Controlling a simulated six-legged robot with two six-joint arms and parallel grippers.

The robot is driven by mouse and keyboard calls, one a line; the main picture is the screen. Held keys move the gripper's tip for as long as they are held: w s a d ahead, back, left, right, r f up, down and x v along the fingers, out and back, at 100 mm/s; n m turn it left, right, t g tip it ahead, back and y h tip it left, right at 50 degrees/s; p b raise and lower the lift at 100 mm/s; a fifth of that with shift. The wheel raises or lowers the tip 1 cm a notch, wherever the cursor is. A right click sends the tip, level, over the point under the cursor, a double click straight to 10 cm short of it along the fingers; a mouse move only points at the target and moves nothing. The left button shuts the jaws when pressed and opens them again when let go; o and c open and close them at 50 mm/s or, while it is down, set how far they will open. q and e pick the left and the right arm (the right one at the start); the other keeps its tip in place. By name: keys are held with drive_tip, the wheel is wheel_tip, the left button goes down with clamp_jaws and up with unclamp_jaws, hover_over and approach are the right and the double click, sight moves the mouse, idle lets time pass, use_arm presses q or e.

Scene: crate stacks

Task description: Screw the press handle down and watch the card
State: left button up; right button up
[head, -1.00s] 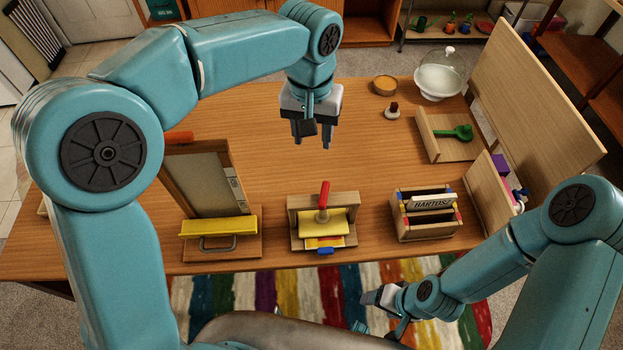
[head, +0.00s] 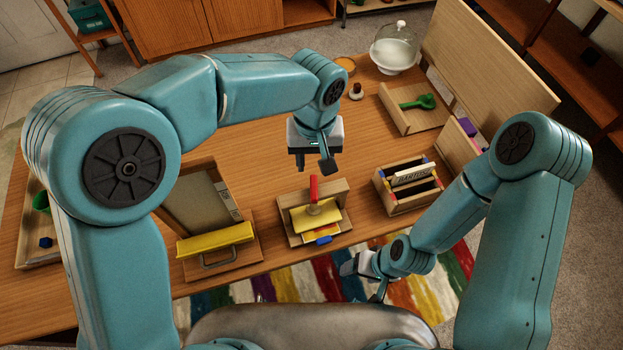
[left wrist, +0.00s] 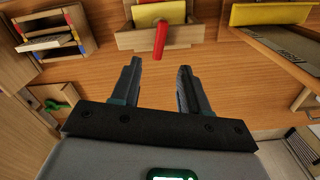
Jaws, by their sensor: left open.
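The press (head: 290,230) is a small wooden frame with a yellow plate (head: 307,217) and an upright red handle (head: 314,188) at the table's front edge. An orange and yellow card (head: 322,235) shows under the plate, with a blue piece in front. My left gripper (head: 314,163) is open and empty, just behind and above the handle. In the left wrist view the handle (left wrist: 160,40) lies ahead of the open fingertips (left wrist: 159,68), not between them. My right gripper (head: 366,276) hangs low in front of the table; its opening is unclear.
A yellow-barred wooden stand (head: 216,239) is left of the press. A wooden rack marked BARTOSZ (head: 408,189) is to its right. Behind are a tray with a green scoop (head: 411,104) and a glass dome (head: 394,50).

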sight(314, 187)
use_arm(q)
wheel_tip(314, 187, down, 10)
drive_tip(key=shift+p, duration=0.6)
clamp_jaws()
